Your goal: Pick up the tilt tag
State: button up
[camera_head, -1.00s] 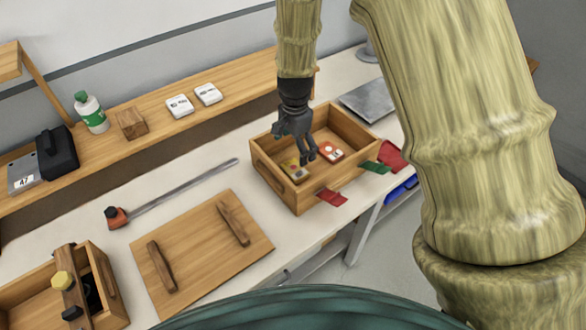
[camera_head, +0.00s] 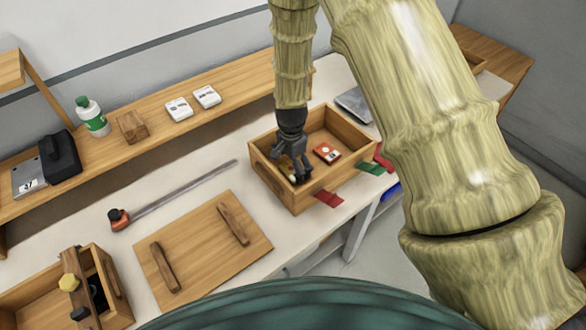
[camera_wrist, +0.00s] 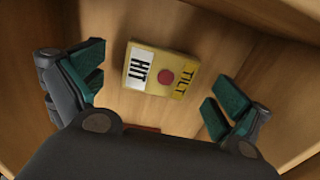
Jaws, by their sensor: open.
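The tilt tag (camera_wrist: 142,77) is a small yellow block with a white "HIT" label, a red dot and the word "TILT". It lies on the floor of an open wooden box (camera_head: 279,191). In the head view my gripper mostly hides it. My gripper (camera_head: 296,172) reaches down into the left part of the box. In the wrist view my gripper (camera_wrist: 155,90) is open, with its green-padded fingers apart on the left and right of the tag. No finger appears to touch it.
A red-orange tag (camera_head: 327,152) lies in the same box to the right. Box walls surround my fingers. Red (camera_head: 328,198) and green (camera_head: 371,168) strips lie by the box. A wooden lid (camera_head: 196,250) and a long metal tool (camera_head: 185,188) lie left.

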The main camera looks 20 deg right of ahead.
jog(key=shift+w+f, duration=0.1)
jog(key=shift+f, duration=0.7)
jog(key=c, duration=0.9)
jog(key=shift+r, duration=0.1)
